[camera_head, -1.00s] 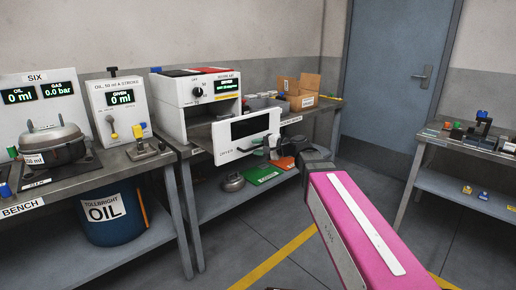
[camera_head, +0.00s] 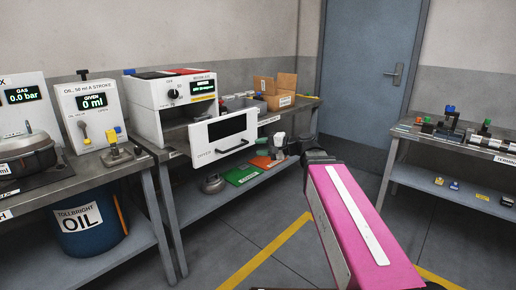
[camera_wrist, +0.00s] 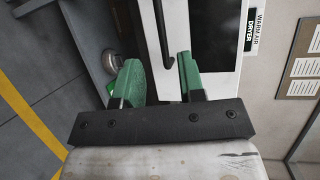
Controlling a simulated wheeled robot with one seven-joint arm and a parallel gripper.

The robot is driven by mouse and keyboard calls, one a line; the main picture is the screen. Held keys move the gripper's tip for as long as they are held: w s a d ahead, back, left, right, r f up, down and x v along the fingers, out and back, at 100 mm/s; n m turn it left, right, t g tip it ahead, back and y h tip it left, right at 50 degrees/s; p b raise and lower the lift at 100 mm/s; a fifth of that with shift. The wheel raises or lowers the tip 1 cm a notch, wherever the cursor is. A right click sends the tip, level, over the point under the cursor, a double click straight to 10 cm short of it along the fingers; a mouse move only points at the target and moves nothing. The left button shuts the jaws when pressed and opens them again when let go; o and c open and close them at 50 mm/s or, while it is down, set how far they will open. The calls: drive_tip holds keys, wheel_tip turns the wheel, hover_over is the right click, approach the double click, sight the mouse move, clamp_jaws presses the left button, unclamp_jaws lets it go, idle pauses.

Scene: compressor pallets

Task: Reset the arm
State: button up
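My gripper (camera_wrist: 157,78) is open in the wrist view, with two green fingers apart and nothing held between them. The dark handle (camera_wrist: 164,35) of the dryer door (camera_wrist: 210,40) shows just beyond the fingertips; I cannot tell whether they touch it. In the head view my pink arm (camera_head: 365,235) reaches from the lower right toward the dryer (camera_head: 175,98). The dryer's white door (camera_head: 222,152), with a black window, stands open in front of the body.
The bench (camera_head: 160,155) carries gauges and a pot (camera_head: 25,155) at left and cardboard boxes (camera_head: 275,90) at right. A blue oil drum (camera_head: 88,225) stands on its lower shelf. Another table (camera_head: 400,130) with small parts stands at right. The floor between is clear.

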drive_tip(key=s+d+f+n+g+h, duration=0.1)
drive_tip(key=s+d+f+h, duration=0.2)
drive_tip(key=f, duration=0.8)
drive_tip(key=s+d+f+n+g+h, duration=0.2)
drive_tip(key=s+d+f+h, duration=0.2)
drive_tip(key=d+f+h, duration=0.3)
drive_tip(key=s+d+f+n+g+h, duration=0.1)
drive_tip(key=s+d+f+h, duration=0.3)
drive_tip(key=d+f, duration=0.7)
wheel_tip(320, 180, down, 6)
drive_tip(key=shift+d+r+g+h, duration=0.15)
drive_tip(key=shift+r+g+h, duration=0.05)
drive_tip(key=shift+g+h, duration=0.35)
drive_tip(key=shift+w, duration=0.1)
